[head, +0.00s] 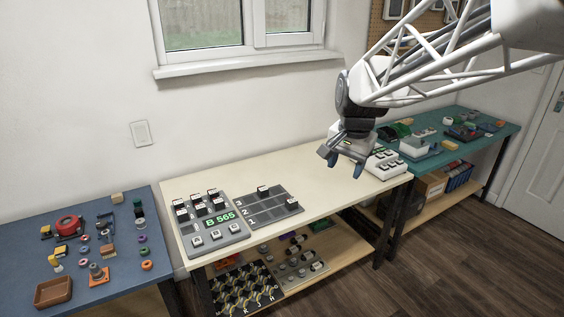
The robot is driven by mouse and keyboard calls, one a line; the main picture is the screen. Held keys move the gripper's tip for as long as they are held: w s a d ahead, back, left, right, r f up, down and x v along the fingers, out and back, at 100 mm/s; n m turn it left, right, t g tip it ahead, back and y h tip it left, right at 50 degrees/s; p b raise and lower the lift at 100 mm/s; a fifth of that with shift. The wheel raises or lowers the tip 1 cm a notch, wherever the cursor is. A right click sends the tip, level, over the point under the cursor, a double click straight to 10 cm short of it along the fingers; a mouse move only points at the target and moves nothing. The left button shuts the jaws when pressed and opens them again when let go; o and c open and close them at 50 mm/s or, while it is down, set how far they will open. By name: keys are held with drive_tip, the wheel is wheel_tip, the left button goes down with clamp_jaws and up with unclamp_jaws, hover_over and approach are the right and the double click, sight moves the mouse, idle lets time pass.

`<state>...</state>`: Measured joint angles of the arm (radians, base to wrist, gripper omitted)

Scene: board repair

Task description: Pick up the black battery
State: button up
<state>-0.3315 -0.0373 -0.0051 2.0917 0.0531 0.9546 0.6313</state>
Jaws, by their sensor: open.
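My gripper (342,157) is open and empty. It hangs in the air, fingertips down, over the right part of the cream table (330,190). I cannot tell for sure which thing is the black battery; the parts are too small in this view. A grey board (240,237) with a green "B 565" display stands at the table's left and bears several black-and-white blocks. A dark numbered panel (262,216) beside it holds a few similar blocks. The gripper is apart from all of these.
A white device (384,165) stands at the table's right end, near the gripper. Trays of small parts (240,284) lie on the shelf below. A blue table (100,297) at left and a teal table (490,128) at right are cluttered. The cream table's middle is clear.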

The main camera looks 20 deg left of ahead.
drive_tip(key=w+a+f+m, duration=0.1)
drive_tip(key=w+a+f, duration=0.1)
drive_tip(key=w+a, duration=0.35)
drive_tip(key=w+a+f, duration=0.2)
drive_tip(key=w+a, duration=0.1)
drive_tip(key=a, duration=0.6)
drive_tip(key=m+g, duration=0.2)
drive_tip(key=m, duration=0.2)
hover_over(182, 211)
drive_tip(key=d, duration=0.1)
drive_tip(key=f, duration=2.5)
drive_tip(key=shift+w+d, duration=0.1)
drive_tip(key=shift+w, duration=0.3)
drive_tip(key=shift+s+a+f, duration=0.15)
drive_tip(key=shift+a+f, duration=0.2)
drive_tip(key=shift+a, duration=0.1)
drive_tip(key=shift+s+f, duration=0.15)
drive_tip(key=shift+f, duration=1.15)
drive_tip(key=shift+f, duration=0.15)
